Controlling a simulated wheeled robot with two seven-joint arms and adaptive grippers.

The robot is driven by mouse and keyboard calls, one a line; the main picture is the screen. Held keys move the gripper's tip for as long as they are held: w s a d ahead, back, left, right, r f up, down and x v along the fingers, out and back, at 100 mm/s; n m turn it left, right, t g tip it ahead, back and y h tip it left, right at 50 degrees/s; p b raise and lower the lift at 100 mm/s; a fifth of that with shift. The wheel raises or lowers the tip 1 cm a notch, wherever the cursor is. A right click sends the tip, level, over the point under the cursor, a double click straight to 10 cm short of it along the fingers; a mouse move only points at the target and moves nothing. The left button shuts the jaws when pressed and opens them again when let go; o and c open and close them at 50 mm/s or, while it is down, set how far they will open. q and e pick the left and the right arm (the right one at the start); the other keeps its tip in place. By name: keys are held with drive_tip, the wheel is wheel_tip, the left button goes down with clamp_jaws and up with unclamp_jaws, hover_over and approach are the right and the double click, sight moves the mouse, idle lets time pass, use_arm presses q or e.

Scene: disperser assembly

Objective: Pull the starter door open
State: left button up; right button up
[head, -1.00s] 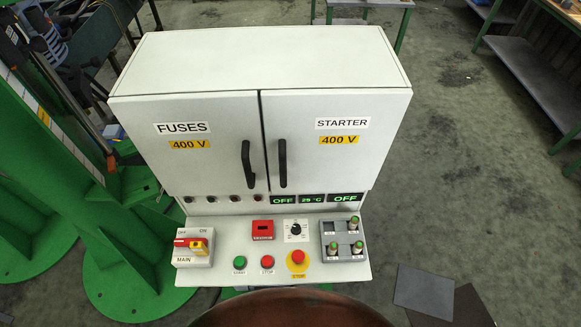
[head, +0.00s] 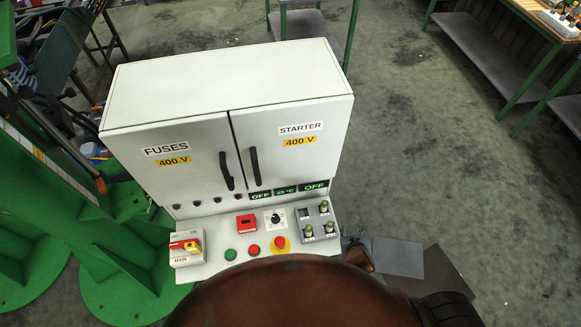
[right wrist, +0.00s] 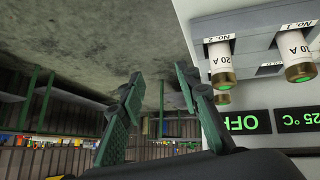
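The starter door (head: 305,165) is the right door of the white cabinet. It is closed and carries the STARTER and 400 V labels. Its black vertical handle (head: 254,167) is by the middle seam, next to the fuses door's handle (head: 226,171). My right gripper (head: 352,240) is small in the head view, low at the right edge of the control panel and well apart from the starter handle. In the right wrist view its two fingers (right wrist: 158,90) stand apart with nothing between them. My left gripper is not in view.
Close to my right gripper is a grey fuse block (head: 316,222) with several fuses, also in the right wrist view (right wrist: 258,30). The panel has a main switch (head: 186,248), buttons and a dial (head: 275,217). A green structure (head: 120,250) stands left. Open floor lies right.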

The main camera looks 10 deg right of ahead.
drive_tip(key=w+a+r+t, duration=0.1)
drive_tip(key=a+r, duration=0.1)
drive_tip(key=r, duration=0.1)
drive_tip(key=w+a+r+t, duration=0.1)
drive_tip(key=w+a+r, duration=0.1)
drive_tip(key=r, duration=0.1)
drive_tip(key=w+a+r+t+p, duration=0.1)
drive_tip(key=w+a+r, duration=0.1)
drive_tip(key=shift+w+a+r, duration=0.15)
drive_tip(key=shift+a+r, duration=0.1)
drive_tip(key=shift+r, duration=0.15)
drive_tip(key=w+a+r+t+y, duration=0.1)
drive_tip(key=w+a+r+t, duration=0.15)
drive_tip(key=a+r, duration=0.35)
drive_tip(key=n+t+y+p, duration=0.2)
drive_tip(key=n+t+y, duration=0.15)
drive_tip(key=y, duration=0.25)
approach(258, 175)
drive_tip(key=d+x, duration=0.1)
drive_tip(key=x, duration=0.2)
drive_tip(key=shift+t, duration=0.3)
drive_tip(key=p+x, duration=0.1)
drive_tip(key=x, duration=0.2)
drive_tip(key=a+p+x, duration=0.1)
drive_tip(key=x, duration=0.3)
drive_tip(key=shift+f, duration=0.2)
drive_tip(key=shift+w+a+f+p, duration=0.15)
drive_tip(key=shift+w+p, duration=0.15)
drive_tip(key=shift+w, duration=0.15)
drive_tip(key=shift+c, duration=0.2)
